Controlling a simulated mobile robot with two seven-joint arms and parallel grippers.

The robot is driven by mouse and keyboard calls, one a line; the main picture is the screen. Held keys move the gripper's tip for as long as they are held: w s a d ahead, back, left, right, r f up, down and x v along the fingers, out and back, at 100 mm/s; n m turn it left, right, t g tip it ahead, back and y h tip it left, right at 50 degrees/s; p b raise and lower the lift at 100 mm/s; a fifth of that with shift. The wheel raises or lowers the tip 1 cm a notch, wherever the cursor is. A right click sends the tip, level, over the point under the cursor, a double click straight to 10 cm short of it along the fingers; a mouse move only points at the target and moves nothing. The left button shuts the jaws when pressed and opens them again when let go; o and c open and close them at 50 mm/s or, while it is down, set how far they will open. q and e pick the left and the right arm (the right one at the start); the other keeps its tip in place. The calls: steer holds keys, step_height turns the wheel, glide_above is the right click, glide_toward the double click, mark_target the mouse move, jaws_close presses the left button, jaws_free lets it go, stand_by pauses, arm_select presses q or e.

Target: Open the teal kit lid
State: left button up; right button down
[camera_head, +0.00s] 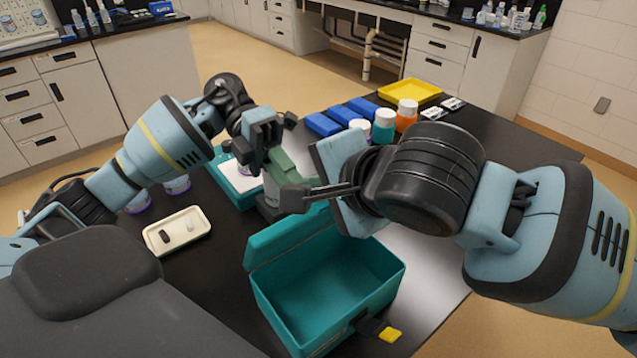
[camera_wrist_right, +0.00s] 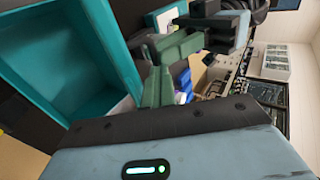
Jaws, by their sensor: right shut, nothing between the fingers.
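The teal kit (camera_head: 322,287) stands on the black table, and its inside looks empty. Its lid (camera_head: 285,240) stands raised along the far left side, so the box is open at the top. The open kit also shows at the upper left of the right wrist view (camera_wrist_right: 75,60). My right gripper (camera_head: 295,197) is shut and empty, just above the lid's top edge; whether it touches the lid I cannot tell.
Blue boxes (camera_head: 343,115), a teal-bodied jar (camera_head: 383,128), an orange jar (camera_head: 405,120) and a yellow tray (camera_head: 410,91) stand at the back. A yellow-tipped tab (camera_head: 390,335) sticks out at the kit's front.

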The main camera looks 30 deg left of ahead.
arm_select(q)
steer(key=shift+s+d, duration=0.25)
steer(key=shift+d, duration=0.15)
steer(key=v, duration=0.9)
steer(key=shift+d, duration=0.1)
